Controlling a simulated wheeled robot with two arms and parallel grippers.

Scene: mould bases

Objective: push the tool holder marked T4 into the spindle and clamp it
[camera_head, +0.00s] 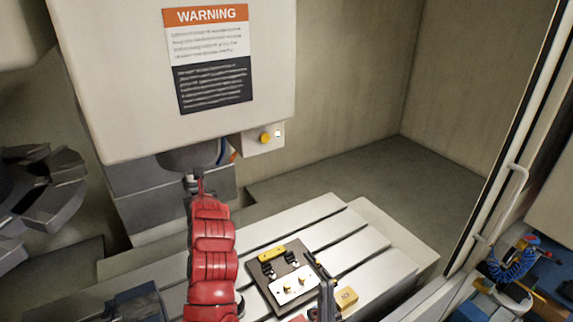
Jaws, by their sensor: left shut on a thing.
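The spindle (180,160) is the dark round nose under the white head housing. The red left arm rises from the bottom to it. My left gripper (194,184) is right beneath the spindle nose, shut on what I take to be the tool holder. The holder is hidden by the gripper and spindle; no T4 mark is readable, and I cannot tell how deep it sits. A yellow button (264,138) and a small lit button (278,134) are on a box right of the spindle. My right gripper (322,274) is low over the table; its jaws are unclear.
The slotted machine table (345,235) carries a dark plate with metal and yellow parts (297,286). A yellow block (347,297) is beside it. A dark tool carousel (40,190) is at left. A door frame and blue coiled hose (512,262) are at right.

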